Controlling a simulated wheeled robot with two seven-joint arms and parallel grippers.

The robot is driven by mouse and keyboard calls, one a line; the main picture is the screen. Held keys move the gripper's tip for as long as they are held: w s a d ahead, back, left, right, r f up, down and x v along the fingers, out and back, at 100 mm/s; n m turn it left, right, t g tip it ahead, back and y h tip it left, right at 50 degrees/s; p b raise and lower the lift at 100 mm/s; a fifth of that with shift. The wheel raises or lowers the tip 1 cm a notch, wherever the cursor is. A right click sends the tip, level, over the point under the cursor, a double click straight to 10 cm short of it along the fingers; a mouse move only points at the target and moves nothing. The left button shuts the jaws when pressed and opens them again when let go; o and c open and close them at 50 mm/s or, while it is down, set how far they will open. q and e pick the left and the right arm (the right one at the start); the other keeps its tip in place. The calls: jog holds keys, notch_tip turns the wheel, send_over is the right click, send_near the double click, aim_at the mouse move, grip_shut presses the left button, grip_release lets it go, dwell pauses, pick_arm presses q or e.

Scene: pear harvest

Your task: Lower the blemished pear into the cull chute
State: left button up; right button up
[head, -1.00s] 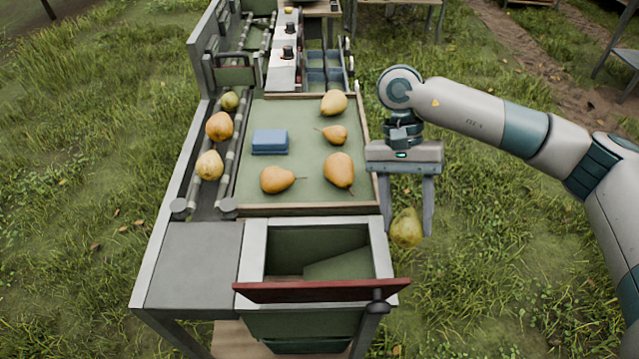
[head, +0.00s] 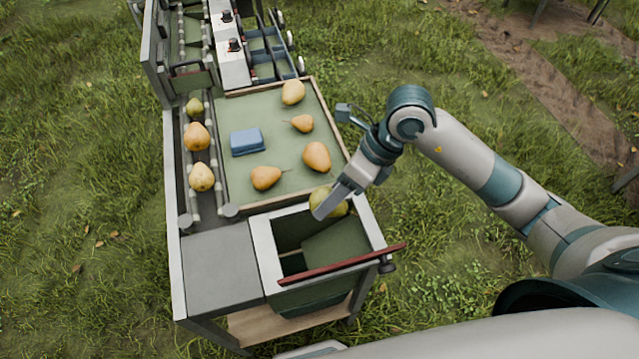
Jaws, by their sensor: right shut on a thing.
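My right gripper (head: 336,202) is shut on a yellow-green pear (head: 326,199), the blemished one by the task; no blemish can be made out at this size. The gripper comes in from the right and tilts down to the left, one finger hiding part of the pear. The pear is at the back right of the cull chute (head: 262,250), over or close to its rim. The chute is an open box with pale rims, a green inside and a sloped panel. A red bar (head: 340,264) runs along its front edge. My left gripper is not in view.
A green tray (head: 235,105) behind the chute holds several yellow pears (head: 316,157) and a blue block (head: 247,141). A roller lane (head: 211,150) on the left carries three fruits (head: 196,136). A bare grey panel (head: 222,273) lies left of the chute. Grass surrounds the stand.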

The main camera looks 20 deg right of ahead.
jog(key=shift+r+m+t, duration=0.25)
jog(key=shift+m+t, duration=0.05)
jog(key=shift+m, duration=0.3)
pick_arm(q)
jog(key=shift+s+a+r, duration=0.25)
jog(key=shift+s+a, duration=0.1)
pick_arm(e)
jog(key=shift+d, duration=0.1)
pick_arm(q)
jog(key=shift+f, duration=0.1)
pick_arm(e)
jog(key=shift+f, duration=0.15)
pick_arm(q)
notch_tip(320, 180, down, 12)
jog(key=b, duration=1.1)
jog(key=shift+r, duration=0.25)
pick_arm(e)
notch_tip(320, 180, down, 15)
jog(key=shift+f, duration=0.15)
jog(key=o, duration=1.2)
jog(key=shift+o, duration=0.2)
